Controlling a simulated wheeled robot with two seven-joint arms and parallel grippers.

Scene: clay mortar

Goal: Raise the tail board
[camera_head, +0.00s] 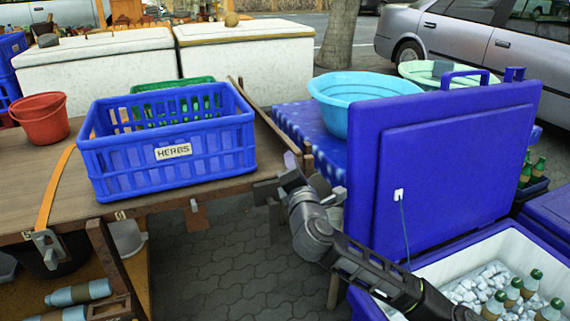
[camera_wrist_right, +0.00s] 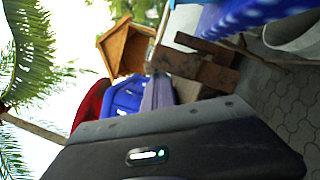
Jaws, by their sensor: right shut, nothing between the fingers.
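A brown wooden table or cart bed (camera_head: 180,200) fills the left of the head view. A narrow wooden board (camera_head: 262,118) runs along its right end, seen nearly edge-on. I cannot tell for sure whether this is the tail board or how far it is tilted. Its lower part is hidden. My right gripper (camera_head: 289,172) is at the near right corner of the table, close to this board, shut and empty. In the right wrist view brown wooden boards (camera_wrist_right: 195,68) show just beyond the gripper (camera_wrist_right: 158,92); contact cannot be told. My left gripper is not in view.
A blue crate labelled HERBS (camera_head: 168,150) stands on the table, with an orange strap (camera_head: 55,190) to its left. A blue basin (camera_head: 345,105) is right of the gap. An open blue cooler lid (camera_head: 450,165) stands close to my right arm.

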